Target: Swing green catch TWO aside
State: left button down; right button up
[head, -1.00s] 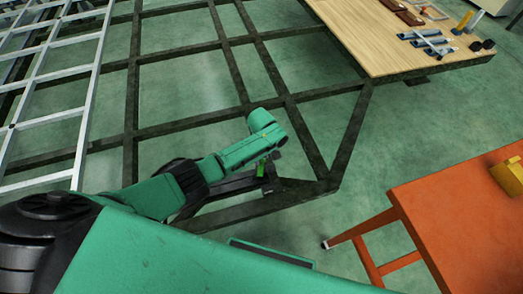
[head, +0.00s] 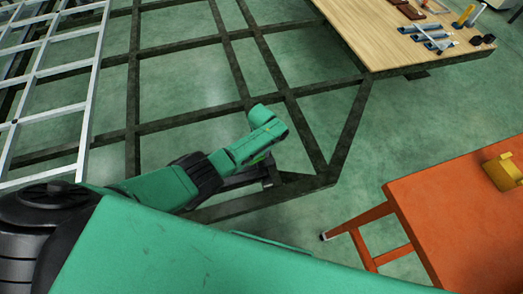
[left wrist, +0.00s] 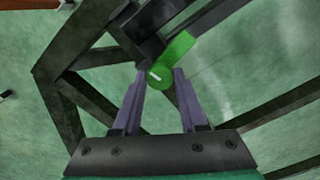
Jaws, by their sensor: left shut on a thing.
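A bright green catch (left wrist: 172,62) with a rounded end sits against a dark bar of the chassis frame in the left wrist view. My left gripper (left wrist: 160,76) is shut on its rounded end, with one purple-grey finger on each side. No number on the catch is readable. In the head view my left arm reaches over the near corner of the dark chassis frame (head: 262,201), and its wrist hides the gripper and nearly all of the catch. My right gripper is not in view.
An orange table (head: 440,210) with a yellow object (head: 503,172) stands at the right. A wooden deck (head: 370,35) with several tools lies at the back right. A pale metal lattice (head: 88,120) is at the left. Green floor shows between the frame bars.

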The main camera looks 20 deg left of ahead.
pick_arm(q)
jog(key=shift+m, duration=1.2)
jog(key=shift+c, duration=2.2)
grip_release()
notch_tip(320, 180, up, 6)
jog(key=p, duration=0.3)
jog(key=shift+r+p, duration=0.1)
jog(key=shift+p, duration=0.3)
notch_tip(320, 180, up, 8)
jog(key=p, duration=0.1)
jog(key=shift+r+p, duration=0.15)
jog(key=shift+p, duration=0.25)
